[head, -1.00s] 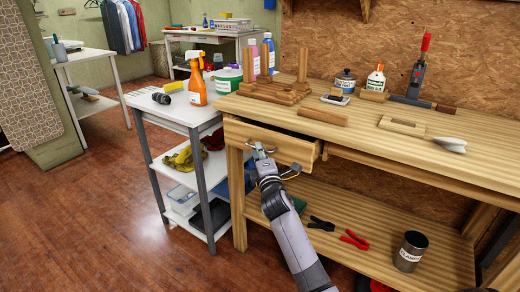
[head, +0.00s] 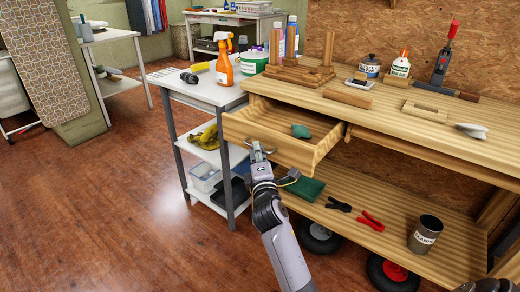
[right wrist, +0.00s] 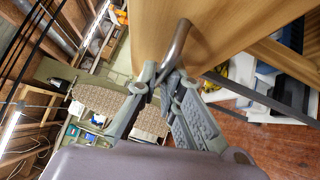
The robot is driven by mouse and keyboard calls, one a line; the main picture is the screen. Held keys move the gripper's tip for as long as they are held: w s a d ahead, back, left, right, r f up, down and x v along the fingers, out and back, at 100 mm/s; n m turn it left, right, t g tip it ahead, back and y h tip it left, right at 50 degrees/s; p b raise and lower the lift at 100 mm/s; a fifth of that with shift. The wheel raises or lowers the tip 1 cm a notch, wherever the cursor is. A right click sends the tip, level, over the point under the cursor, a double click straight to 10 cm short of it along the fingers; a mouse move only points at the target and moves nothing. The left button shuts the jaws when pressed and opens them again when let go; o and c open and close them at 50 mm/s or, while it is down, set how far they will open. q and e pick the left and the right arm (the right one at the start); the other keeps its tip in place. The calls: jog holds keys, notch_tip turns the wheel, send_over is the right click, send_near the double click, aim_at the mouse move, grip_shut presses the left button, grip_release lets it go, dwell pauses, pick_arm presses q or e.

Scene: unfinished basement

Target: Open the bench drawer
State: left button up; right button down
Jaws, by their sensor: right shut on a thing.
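The wooden bench drawer (head: 291,151) is pulled partly out of the workbench (head: 420,135), and its inside shows in the head view. A small green object (head: 301,131) lies in it. My right gripper (head: 261,152) is at the drawer front, shut on the metal handle. In the right wrist view the curved handle (right wrist: 178,42) runs down between the fingers of my right gripper (right wrist: 165,76), against the wooden drawer front (right wrist: 225,30). My left gripper is not in view.
A white shelf cart (head: 205,93) with an orange spray bottle (head: 224,68) stands close left of the drawer. The bench's lower shelf holds red pliers (head: 371,221) and a dark can (head: 425,234). The floor (head: 130,200) at front left is clear.

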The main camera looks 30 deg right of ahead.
jog(key=c, duration=2)
grip_release()
jog(key=shift+s, duration=0.1)
jog(key=v, duration=0.7)
jog(key=shift+s+a+f, duration=0.1)
jog(key=shift+s, duration=0.05)
